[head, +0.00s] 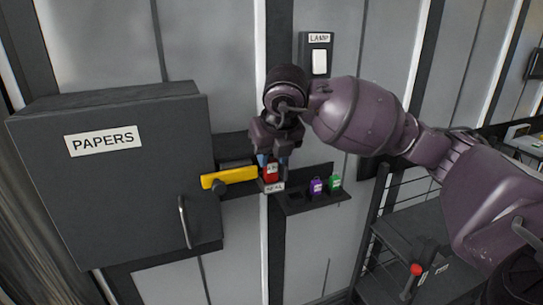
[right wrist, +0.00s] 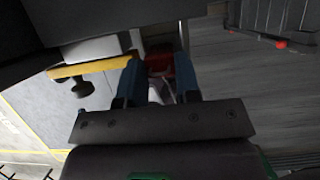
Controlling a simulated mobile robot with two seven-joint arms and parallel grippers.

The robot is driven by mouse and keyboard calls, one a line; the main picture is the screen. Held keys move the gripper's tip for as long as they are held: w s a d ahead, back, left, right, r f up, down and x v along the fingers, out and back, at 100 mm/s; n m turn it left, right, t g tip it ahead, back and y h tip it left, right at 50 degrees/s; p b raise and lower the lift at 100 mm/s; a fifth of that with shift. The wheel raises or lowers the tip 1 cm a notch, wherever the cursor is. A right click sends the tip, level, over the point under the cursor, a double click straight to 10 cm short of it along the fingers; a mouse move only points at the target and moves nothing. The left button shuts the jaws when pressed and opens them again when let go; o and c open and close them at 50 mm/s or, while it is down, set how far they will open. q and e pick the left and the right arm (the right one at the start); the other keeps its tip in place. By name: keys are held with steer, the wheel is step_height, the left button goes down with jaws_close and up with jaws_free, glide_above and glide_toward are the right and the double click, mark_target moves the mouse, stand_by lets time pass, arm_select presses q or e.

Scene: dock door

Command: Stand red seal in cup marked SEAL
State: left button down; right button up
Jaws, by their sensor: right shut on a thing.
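The red seal (head: 270,172) is between the fingers of my right gripper (head: 272,161), which is shut on it. The seal also shows in the right wrist view (right wrist: 160,66), between the blue fingertips (right wrist: 158,82). The seal is just above or at a small label reading SEAL (head: 274,187), at the left end of a dark shelf. The cup itself is hidden or too small to make out, so I cannot tell whether the seal is inside it. My left gripper is not in view.
Purple (head: 316,187) and green (head: 335,183) tagged items stand on the dark shelf (head: 312,206) to the right. A yellow handle (head: 229,177) is close on the left, beside a grey PAPERS cabinet (head: 105,190). A LAMP switch (head: 319,62) is above. A red-knobbed lever (head: 415,269) is lower right.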

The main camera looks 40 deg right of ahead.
steer(key=o, duration=0.6)
steer(key=shift+s+f, duration=0.1)
steer(key=shift+f, duration=0.3)
steer(key=o, duration=0.3)
steer(key=shift+a, duration=0.25)
steer(key=shift+f, duration=0.1)
steer(key=shift+d, duration=0.1)
steer(key=shift+r+p, duration=0.5)
steer(key=shift+p, duration=0.05)
steer(key=d+v, duration=0.1)
steer(key=v, duration=1.1)
steer(key=shift+a+r+b, duration=0.25)
steer(key=shift+r+b, duration=0.1)
steer(key=shift+b, duration=0.05)
